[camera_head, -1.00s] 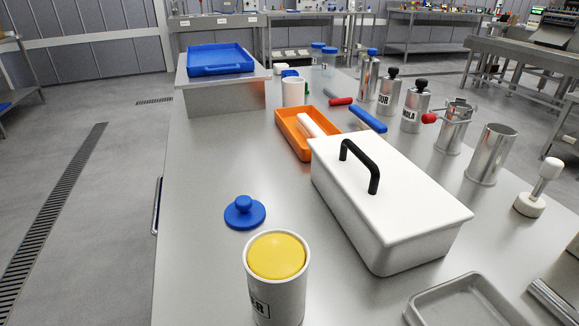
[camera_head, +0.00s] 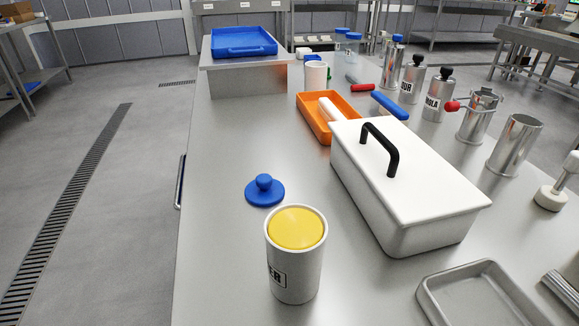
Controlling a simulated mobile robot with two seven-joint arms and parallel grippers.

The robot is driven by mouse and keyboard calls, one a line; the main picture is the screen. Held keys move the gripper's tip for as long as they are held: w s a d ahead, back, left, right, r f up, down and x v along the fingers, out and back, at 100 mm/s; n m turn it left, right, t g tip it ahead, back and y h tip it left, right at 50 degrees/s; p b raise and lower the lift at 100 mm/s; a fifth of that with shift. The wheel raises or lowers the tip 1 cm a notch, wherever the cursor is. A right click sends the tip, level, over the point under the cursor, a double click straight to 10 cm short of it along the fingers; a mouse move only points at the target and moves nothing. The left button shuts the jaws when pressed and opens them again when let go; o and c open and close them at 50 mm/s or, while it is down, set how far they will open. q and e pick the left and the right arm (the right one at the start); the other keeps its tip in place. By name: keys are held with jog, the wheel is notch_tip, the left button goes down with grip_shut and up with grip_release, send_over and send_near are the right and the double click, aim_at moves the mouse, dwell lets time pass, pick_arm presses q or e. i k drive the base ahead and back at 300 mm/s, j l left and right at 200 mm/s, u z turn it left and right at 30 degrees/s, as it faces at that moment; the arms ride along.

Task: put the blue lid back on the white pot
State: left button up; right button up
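The blue lid (camera_head: 264,191) with a round knob lies flat on the steel table, knob up. The white pot (camera_head: 294,268) stands upright in front of it, a little to the right, with a dark-framed label on its side. Its top is uncovered and shows a yellow filling (camera_head: 297,228) near the rim. The lid and the pot are apart, with a small gap of bare table between them. Neither of my grippers shows in the head view.
A white box with a black handle (camera_head: 410,190) stands right of the pot. A grey tray (camera_head: 430,303) lies at front right. An orange tray (camera_head: 318,124) and metal canisters are farther back. The table (camera_head: 215,240) left of the pot is clear.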

aim_at(296, 234)
jog(key=i+j+z, duration=0.1)
jog(key=z, duration=0.3)
jog(key=i+j+z, duration=0.1)
jog(key=j+z, duration=0.25)
jog(key=i+j+z, duration=0.1)
jog(key=z, duration=0.3)
